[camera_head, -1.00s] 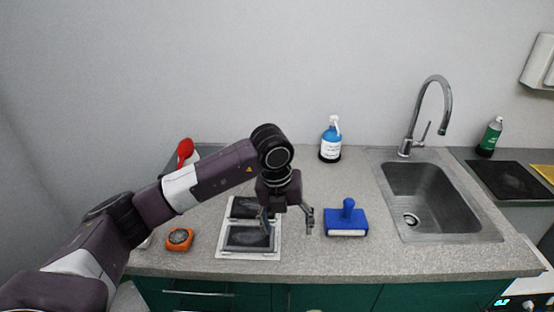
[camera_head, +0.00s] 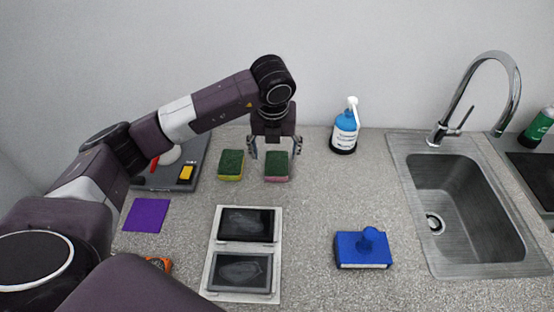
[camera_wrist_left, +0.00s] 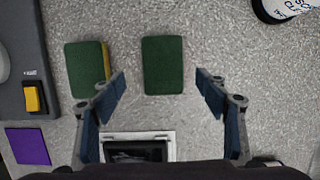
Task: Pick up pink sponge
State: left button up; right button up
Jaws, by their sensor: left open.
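The pink sponge (camera_head: 277,167) lies on the counter with its green scouring side up; a pink edge shows at its front in the head view. In the left wrist view the green top of this sponge (camera_wrist_left: 162,65) is just beyond and between the fingers. My left gripper (camera_head: 276,147) is open and empty, with its fingers above and around the sponge's far end; I cannot tell the exact height. A second sponge (camera_head: 231,165), green on top with a yellow edge, lies just to the left. My right gripper is not in view.
A framed tray with two dark panels (camera_head: 213,262) lies in front of the sponges. A purple cloth (camera_head: 146,215) and a grey scale (camera_head: 196,172) are left.

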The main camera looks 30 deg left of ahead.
aim_at(277, 163)
pick_arm(q)
jog(key=shift+f, duration=0.4)
jog(key=p+x, duration=0.1)
jog(key=x, duration=0.1)
jog(key=p+x, duration=0.1)
jog(key=x, duration=0.1)
jog(key=shift+w+d+f, duration=0.1)
jog(key=shift+w+f, duration=0.1)
jog(key=shift+w, duration=0.05)
jog(key=shift+f, duration=0.35)
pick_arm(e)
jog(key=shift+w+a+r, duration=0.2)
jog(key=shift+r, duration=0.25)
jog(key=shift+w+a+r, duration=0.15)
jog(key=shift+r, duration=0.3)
pick_arm(q)
jog(key=shift+b, duration=0.3)
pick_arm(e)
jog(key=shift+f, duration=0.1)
pick_arm(q)
jog(key=shift+c, duration=0.2)
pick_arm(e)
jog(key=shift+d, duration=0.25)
pick_arm(q)
jog(key=c, duration=0.8)
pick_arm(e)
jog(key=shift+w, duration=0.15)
